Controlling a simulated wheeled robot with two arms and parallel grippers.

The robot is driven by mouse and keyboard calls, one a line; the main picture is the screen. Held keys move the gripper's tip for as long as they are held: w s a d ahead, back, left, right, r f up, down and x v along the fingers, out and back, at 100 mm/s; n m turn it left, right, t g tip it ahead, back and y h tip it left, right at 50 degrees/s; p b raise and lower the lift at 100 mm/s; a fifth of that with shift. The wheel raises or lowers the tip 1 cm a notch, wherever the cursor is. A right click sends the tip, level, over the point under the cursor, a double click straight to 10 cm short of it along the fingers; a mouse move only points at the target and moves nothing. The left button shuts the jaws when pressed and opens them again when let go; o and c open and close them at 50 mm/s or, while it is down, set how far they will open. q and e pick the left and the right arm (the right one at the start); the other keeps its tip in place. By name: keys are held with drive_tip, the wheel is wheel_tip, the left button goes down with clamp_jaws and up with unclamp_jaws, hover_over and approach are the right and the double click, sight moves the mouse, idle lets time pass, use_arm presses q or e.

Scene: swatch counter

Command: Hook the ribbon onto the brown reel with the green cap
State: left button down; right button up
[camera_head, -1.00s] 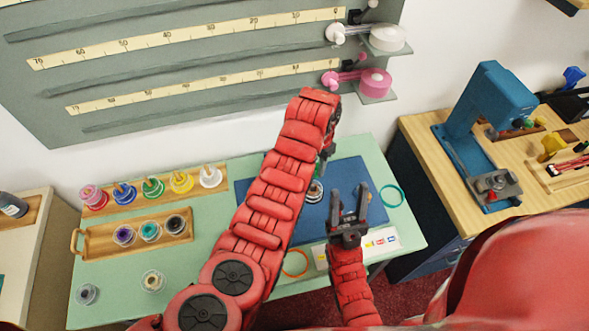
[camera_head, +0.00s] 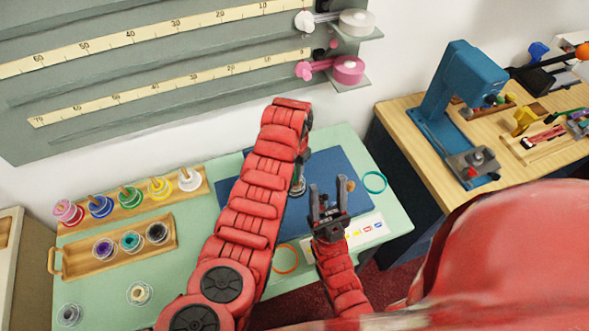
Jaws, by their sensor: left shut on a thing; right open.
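My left arm reaches across the counter. Its gripper (camera_head: 301,168) is at the far end, mostly hidden behind the arm, low over the blue mat (camera_head: 338,160). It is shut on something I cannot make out. A small grey, round reel-like piece (camera_head: 298,188) shows just below it; I cannot tell whether they touch. My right gripper (camera_head: 328,196) is open and empty over the mat, fingers pointing away, to the right of that piece. A small brown round thing (camera_head: 350,185) lies right beside its right finger. I cannot clearly make out a ribbon or a green cap.
A wooden rack (camera_head: 126,212) with several coloured spools and a handled tray (camera_head: 165,246) of three spools stand left. Two loose spools lie at front left. A teal ring (camera_head: 374,182) and an orange ring (camera_head: 285,260) lie on the counter. A blue press (camera_head: 462,90) stands right.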

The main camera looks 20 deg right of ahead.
use_arm(q)
drive_tip(key=shift+f, duration=0.1)
idle(0.4)
drive_tip(key=shift+f+b, duration=0.9)
drive_tip(key=shift+f, duration=0.25)
drive_tip(key=c, duration=0.6)
unclamp_jaws()
drive_tip(key=shift+o, duration=0.2)
drive_tip(key=shift+r, duration=0.1)
drive_tip(key=shift+r+p, duration=1.15)
drive_tip(key=shift+r, duration=2.3)
